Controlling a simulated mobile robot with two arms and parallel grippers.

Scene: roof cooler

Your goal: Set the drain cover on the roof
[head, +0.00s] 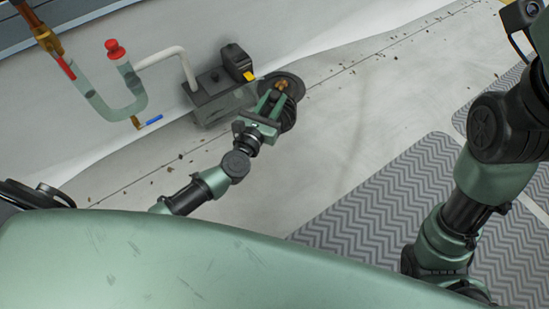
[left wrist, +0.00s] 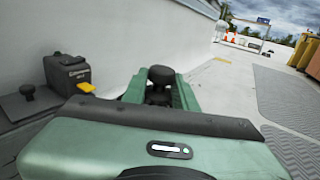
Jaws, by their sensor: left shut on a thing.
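My left gripper (head: 276,100) is shut on a dark ribbed piece (head: 289,116), which looks like the drain cover. In the left wrist view a dark rounded knob on a stem (left wrist: 161,75) shows between the green fingers. A dark round disc (head: 293,82), perhaps the roof drain, lies just beyond the fingertips in the head view. The gripper hides much of both, so I cannot tell whether the cover touches the disc. My right arm shows at the right, but its gripper is out of view.
A dark grey box unit (head: 220,97) with a yellow tab stands close to the left of the gripper, by the white wall. Grey ribbed mats (head: 390,205) cover the roof at right. Pale roof between is mostly clear.

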